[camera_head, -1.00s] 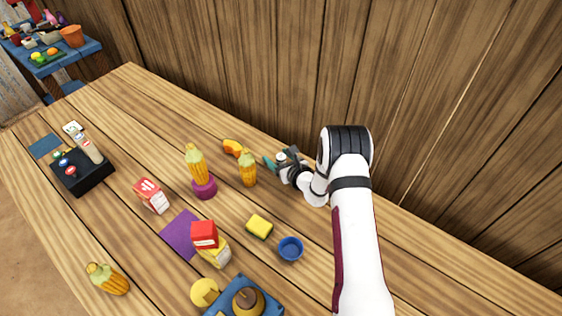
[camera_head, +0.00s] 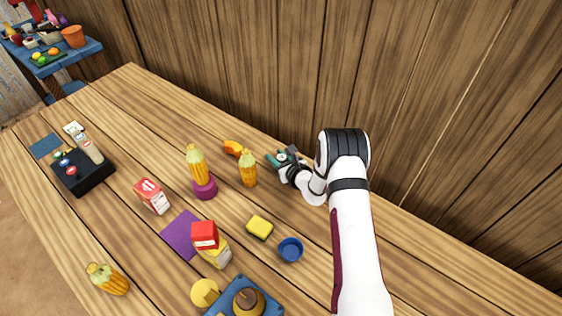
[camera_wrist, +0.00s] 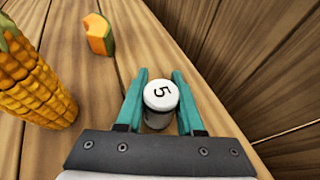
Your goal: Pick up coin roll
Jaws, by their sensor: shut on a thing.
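The coin roll (camera_wrist: 160,96) is a short upright cylinder with a white top marked 5, seen in the wrist view between the teal fingers. My gripper (camera_wrist: 159,95) is shut on it, with one finger on each side. In the head view my gripper (camera_head: 281,160) is by the back wall at the far side of the table. The coin roll is small there and hard to make out. I cannot tell whether its base touches the table.
A corn cob (camera_wrist: 32,78) stands close to the left of my gripper, also in the head view (camera_head: 248,168). An orange melon piece (camera_wrist: 99,34) lies beyond it. The wooden wall (camera_wrist: 250,50) is close on the right. A blue cup (camera_head: 290,250) and yellow sponge (camera_head: 259,228) are nearer.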

